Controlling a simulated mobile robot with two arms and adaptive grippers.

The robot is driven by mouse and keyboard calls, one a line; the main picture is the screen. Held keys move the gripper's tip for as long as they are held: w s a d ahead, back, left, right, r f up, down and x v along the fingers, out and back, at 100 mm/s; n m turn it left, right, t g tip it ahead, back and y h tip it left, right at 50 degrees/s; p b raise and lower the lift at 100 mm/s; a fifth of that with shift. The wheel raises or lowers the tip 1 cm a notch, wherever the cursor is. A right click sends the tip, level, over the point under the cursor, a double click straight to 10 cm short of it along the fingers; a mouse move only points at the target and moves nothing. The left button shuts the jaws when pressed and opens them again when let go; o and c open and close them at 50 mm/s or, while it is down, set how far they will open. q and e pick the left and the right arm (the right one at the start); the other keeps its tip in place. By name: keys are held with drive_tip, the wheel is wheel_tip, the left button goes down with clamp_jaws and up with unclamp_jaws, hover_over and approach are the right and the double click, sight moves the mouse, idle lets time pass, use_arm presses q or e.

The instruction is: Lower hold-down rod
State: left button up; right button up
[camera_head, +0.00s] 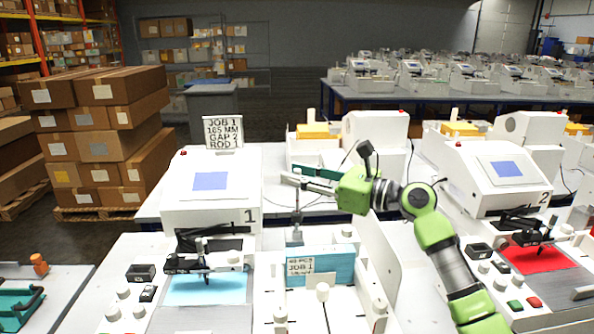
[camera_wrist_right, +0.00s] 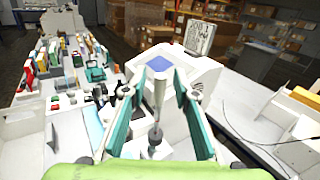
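The hold-down rod (camera_head: 297,213) is a thin grey upright post behind the blue card stack (camera_head: 320,265) at station 1. In the right wrist view the rod (camera_wrist_right: 158,95) stands between my fingers, with a thicker upper part and a thin shaft below. My right gripper (camera_head: 300,181) reaches in from the right, over the rod's upper end. Its teal-padded fingers (camera_wrist_right: 157,84) are spread, with visible space on both sides of the rod. Whether a finger touches it cannot be told. My left gripper is not in view.
Plotter 1 (camera_head: 186,208) stands left, its pen arm (camera_head: 206,263) over blue paper (camera_head: 205,289). A sign (camera_head: 222,131) stands on top. Plotter 2 (camera_head: 508,171) is right, with red paper (camera_head: 537,258).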

drive_tip(key=shift+w+a, duration=0.15)
drive_tip(key=shift+a, duration=0.05)
clamp_jaws()
drive_tip(key=shift+f, duration=0.1)
